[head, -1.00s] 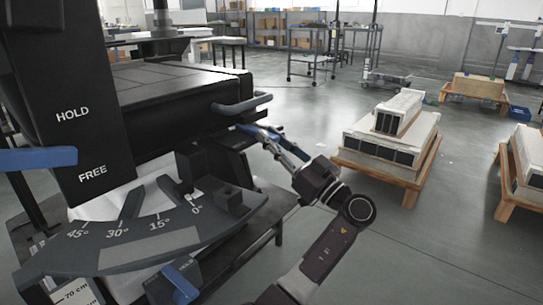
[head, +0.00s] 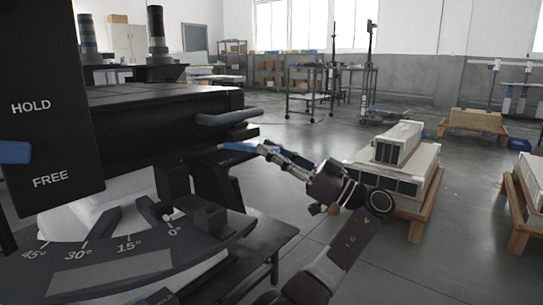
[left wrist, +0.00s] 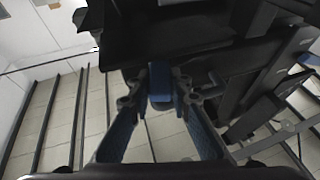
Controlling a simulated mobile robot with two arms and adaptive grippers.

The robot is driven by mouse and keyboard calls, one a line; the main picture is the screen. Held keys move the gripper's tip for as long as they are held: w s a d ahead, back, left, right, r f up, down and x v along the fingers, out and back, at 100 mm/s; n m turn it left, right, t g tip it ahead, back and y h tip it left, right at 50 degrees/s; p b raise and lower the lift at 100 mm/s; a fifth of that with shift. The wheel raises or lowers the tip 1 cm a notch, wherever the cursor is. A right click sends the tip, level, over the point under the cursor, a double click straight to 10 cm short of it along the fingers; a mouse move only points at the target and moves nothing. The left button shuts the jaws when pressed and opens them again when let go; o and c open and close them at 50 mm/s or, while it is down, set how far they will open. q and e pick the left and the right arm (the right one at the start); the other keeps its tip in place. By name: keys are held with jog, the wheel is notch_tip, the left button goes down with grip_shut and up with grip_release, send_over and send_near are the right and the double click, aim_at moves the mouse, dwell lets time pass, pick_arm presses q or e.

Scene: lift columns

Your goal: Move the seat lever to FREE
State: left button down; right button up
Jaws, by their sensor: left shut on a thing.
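A black panel (head: 62,140) at the left of the head view carries the words HOLD, above, and FREE, below. A blue lever end (head: 14,152) shows at its left edge, at a height between the two words; the rest is out of frame. My left gripper (head: 262,150) is beside the black seat block (head: 165,115). It is shut on a blue handle (head: 238,147) below the block's side. In the left wrist view, the blue handle (left wrist: 160,82) sits between the fingertips. Whether this handle joins the panel's lever is hidden. My right gripper is not in view.
A grey bar handle (head: 228,117) juts from the block just above my left gripper. An angle scale (head: 120,262) sits below. A pallet with boxed units (head: 400,165) stands to the right. Open floor lies between.

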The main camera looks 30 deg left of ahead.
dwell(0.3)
pick_arm(q)
jog(key=c, duration=1.8)
grip_release()
jog(key=shift+o, duration=0.2)
jog(key=shift+d, duration=0.15)
jog(key=v, duration=0.7)
jog(key=shift+w+f, duration=0.1)
jog(key=shift+f, duration=0.1)
